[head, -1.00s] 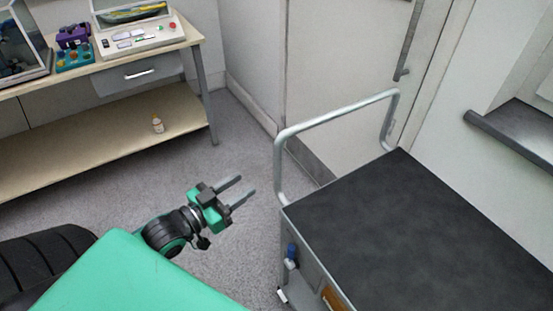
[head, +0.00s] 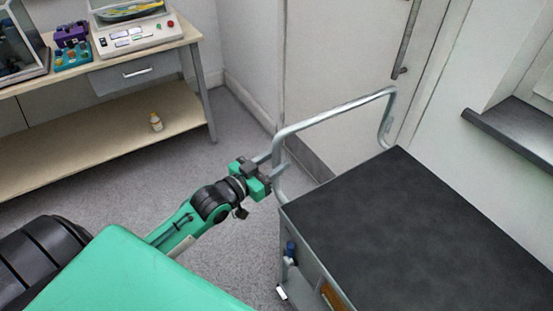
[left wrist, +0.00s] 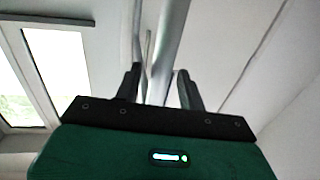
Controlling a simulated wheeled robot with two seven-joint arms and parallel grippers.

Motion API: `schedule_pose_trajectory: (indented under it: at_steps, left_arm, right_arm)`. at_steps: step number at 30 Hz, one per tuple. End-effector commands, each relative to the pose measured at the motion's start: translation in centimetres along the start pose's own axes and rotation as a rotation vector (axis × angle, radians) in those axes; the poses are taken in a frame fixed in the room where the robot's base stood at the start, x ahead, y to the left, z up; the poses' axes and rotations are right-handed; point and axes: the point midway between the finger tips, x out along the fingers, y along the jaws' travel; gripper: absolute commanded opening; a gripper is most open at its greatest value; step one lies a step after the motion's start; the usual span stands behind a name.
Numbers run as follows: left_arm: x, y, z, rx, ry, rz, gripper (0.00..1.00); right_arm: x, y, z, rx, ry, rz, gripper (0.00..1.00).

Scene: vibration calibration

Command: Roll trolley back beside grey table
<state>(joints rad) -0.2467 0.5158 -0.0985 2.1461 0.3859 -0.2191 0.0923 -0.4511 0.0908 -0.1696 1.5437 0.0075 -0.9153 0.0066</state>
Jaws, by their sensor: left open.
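The trolley (head: 420,230) has a dark top and a grey tubular handle (head: 335,117) at its far-left end. My left gripper (head: 273,160) is at the left upright of this handle. In the left wrist view, the handle tube (left wrist: 168,50) runs between the two open fingers (left wrist: 158,88); I cannot tell whether either finger touches it. No grey table is clearly identifiable; a wood-topped bench with grey legs (head: 203,90) stands at the upper left. My right gripper is not in view.
A white device (head: 135,35) and a purple item (head: 71,35) stand on the bench top. A door (head: 345,60) is behind the handle. Grey floor between bench and trolley is clear.

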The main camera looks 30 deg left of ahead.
Motion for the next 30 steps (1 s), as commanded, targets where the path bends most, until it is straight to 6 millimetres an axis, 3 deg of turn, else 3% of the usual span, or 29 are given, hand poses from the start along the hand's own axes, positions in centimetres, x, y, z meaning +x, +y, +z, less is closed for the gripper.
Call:
schedule_pose_trajectory:
  at_steps: [14, 20, 30]
  left_arm:
    - [1.0, 0.1, 0.0, 0.0, 0.0, 0.001, 0.4]
    - [1.0, 0.0, 0.0, 0.0, 0.0, 0.001, 0.01]
    - [1.6, 0.4, -0.1, -0.002, 0.001, 0.001, 0.0]
  right_arm:
    - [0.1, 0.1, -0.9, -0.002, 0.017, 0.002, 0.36]
    - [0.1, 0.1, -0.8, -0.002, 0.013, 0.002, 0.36]
    - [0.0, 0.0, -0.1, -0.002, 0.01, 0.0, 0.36]
